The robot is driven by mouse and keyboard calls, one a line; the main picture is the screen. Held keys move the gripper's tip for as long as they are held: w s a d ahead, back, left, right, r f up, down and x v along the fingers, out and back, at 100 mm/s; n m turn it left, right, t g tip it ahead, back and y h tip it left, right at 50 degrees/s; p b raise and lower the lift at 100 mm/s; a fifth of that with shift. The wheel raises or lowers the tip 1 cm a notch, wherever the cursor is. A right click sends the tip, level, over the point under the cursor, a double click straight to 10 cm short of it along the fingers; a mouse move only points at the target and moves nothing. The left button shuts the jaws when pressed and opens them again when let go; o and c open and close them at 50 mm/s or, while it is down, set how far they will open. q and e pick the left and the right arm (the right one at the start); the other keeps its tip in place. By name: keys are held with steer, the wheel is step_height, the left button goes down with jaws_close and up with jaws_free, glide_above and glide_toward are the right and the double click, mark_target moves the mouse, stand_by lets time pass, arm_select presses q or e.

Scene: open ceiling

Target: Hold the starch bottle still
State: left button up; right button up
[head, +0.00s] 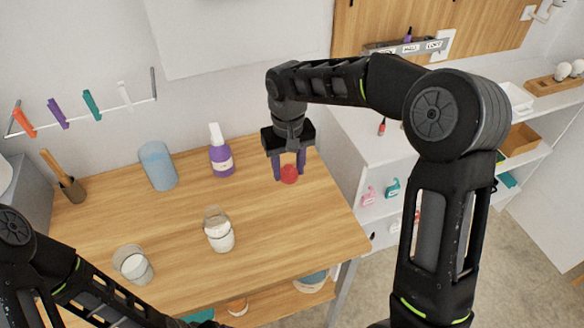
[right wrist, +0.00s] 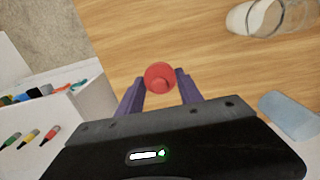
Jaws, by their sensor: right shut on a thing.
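My right gripper (head: 288,170) has its purple fingers closed on a small round red thing (head: 289,174), held above the right part of the wooden table. In the right wrist view the red thing (right wrist: 160,77) sits between the fingertips (right wrist: 160,88); any part below it is hidden. A purple bottle (head: 222,160) with a white top and pale label stands upright at the back of the table, left of the right gripper and apart from it. I cannot read which container is the starch bottle. My left arm enters at the lower left; its gripper is out of view.
On the wooden table (head: 290,225) are a clear jar with white contents (head: 219,237), another jar (head: 134,266), a blue cylinder (head: 158,166) and a brush holder (head: 73,190). White shelves (head: 365,150) with small bottles stand to the right. The table's middle right is clear.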

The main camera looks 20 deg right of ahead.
steer(key=shift+a, duration=0.1)
steer(key=shift+a+r, duration=0.15)
arm_select(q)
steer(key=shift+f, duration=0.25)
arm_select(e)
steer(key=s+a+r, duration=0.2)
steer(key=a+r, duration=0.4)
steer(key=a, duration=0.1)
steer(key=s+a+r, duration=0.2)
steer(key=a+r, duration=0.5)
steer(key=shift+s+a+r, duration=0.15)
steer(key=shift+s+a, duration=0.05)
steer(key=shift+s, duration=0.15)
